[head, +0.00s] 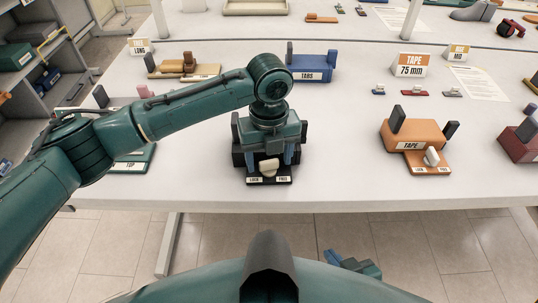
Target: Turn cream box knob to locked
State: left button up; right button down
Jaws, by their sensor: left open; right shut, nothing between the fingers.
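A dark box (239,158) stands near the table's front edge, with LOCK (255,180) at left and FREE (283,180) at right on its front ledge. A cream knob (267,167) sits between these labels; which one it is turned toward is hard to tell. No cream-coloured box is clear in view. My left gripper (269,158) points down over the dark box, open, its blue fingers on either side of the knob; contact cannot be told. It hides much of the box. My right gripper (335,257) is shut and empty, low in front of the table.
An orange TAPE box (412,133) with a white knob (432,157) stands to the right, a dark red box (520,143) beyond it. A blue TABS box (313,67) is behind. A green TOP box (135,158) lies partly under my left arm.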

aim_at(269, 161)
jog(key=shift+r, duration=0.1)
pick_arm(q)
notch_tip(269, 161, up, 13)
jog(key=shift+b, duration=0.3)
pick_arm(e)
jog(key=shift+s+a+f, duration=0.2)
pick_arm(q)
jog(key=shift+r, duration=0.1)
notch_tip(269, 161, down, 13)
jog(key=p, duration=0.3)
jog(key=shift+r+p, duration=0.2)
jog(key=shift+p, duration=0.15)
jog(key=shift+f, duration=0.5)
pick_arm(e)
jog(key=shift+s+d+r+g+h, duration=0.15)
jog(key=shift+s+d+g+h, duration=0.15)
jog(key=shift+s+d, duration=0.5)
jog(key=shift+w+d, duration=0.15)
